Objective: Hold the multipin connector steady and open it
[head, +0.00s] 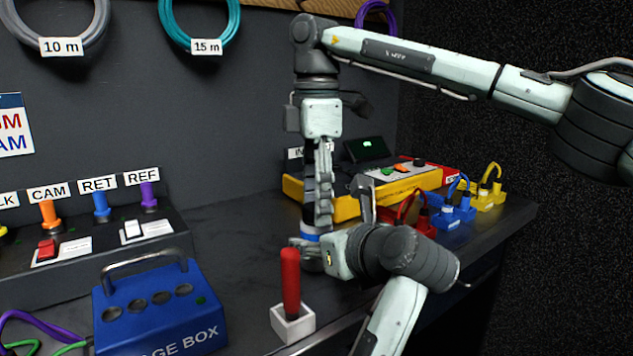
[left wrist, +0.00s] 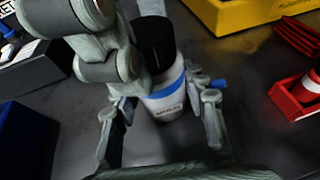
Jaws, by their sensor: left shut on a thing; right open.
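The multipin connector (left wrist: 168,88) is a white upright cylinder with a blue band and a black cap (left wrist: 153,42). In the head view the connector (head: 309,229) stands on the dark bench, partly hidden by both grippers. My left gripper (head: 308,246) is shut on its lower body from the right; in the left wrist view one finger lies on each side. My right gripper (head: 322,212) points down from above at the cap. It is open, with its fingers beside the cap; contact with the cap is unclear.
A red-handled tool in a white holder (head: 293,325) stands close in front. Behind are a yellow case (head: 348,204) and red, blue and yellow cabled connectors (head: 452,214). The bench edge is close on the right.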

